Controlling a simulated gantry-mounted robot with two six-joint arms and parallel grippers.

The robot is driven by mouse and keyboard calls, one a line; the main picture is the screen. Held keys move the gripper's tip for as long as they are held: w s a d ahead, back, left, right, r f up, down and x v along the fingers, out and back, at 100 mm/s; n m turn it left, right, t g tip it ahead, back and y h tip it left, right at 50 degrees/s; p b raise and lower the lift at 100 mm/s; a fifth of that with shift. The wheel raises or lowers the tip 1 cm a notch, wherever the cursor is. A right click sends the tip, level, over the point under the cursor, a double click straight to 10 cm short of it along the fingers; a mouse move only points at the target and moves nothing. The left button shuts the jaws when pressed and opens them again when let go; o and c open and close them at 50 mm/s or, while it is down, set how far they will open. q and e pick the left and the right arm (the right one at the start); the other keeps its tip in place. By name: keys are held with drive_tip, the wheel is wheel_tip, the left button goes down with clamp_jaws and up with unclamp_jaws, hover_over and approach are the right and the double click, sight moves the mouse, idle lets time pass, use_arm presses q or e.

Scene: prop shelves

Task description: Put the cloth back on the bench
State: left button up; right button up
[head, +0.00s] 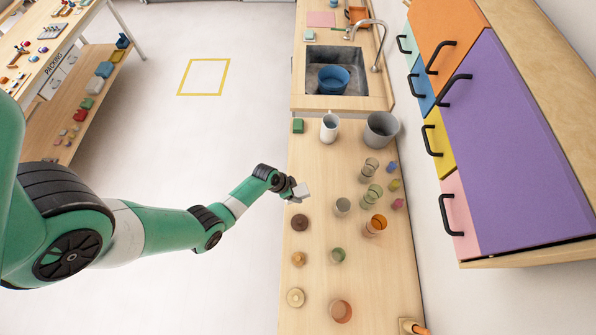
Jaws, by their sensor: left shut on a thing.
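My left gripper (292,187) is over the left edge of the light wood bench (318,215). It is shut on a small pale grey piece, which looks like the folded cloth (302,191). The piece sticks out from the jaws over the bench top. I cannot tell whether it touches the wood. My right gripper is not in view.
Several cups and beakers stand on the bench, among them an orange one (376,225). A white mug (329,127), a grey pot (381,130) and a brown round item (299,222) are nearby. A sink with a blue bowl (333,79) is beyond. Coloured cabinets (515,150) line the right.

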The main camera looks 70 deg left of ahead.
use_arm(q)
drive_tip(key=shift+a, duration=0.15)
drive_tip(key=w+a+f+b, duration=0.5)
drive_tip(key=w+a+b, duration=0.15)
drive_tip(key=b, duration=0.95)
hover_over(306, 176)
drive_tip(key=s, duration=0.2)
drive_tip(key=f, duration=0.4)
drive_tip(key=shift+w+d+f, duration=0.15)
drive_tip(key=shift+d+f, duration=0.1)
drive_tip(key=shift+d, duration=0.15)
drive_tip(key=shift+a, duration=0.1)
drive_tip(key=shift+r, duration=0.1)
drive_tip(key=f+b, duration=0.4)
drive_tip(key=shift+w+a+b, duration=0.2)
drive_tip(key=shift+b, duration=0.1)
drive_tip(key=o, duration=1.1)
drive_tip(key=shift+o, duration=0.2)
drive_tip(key=shift+r, duration=0.15)
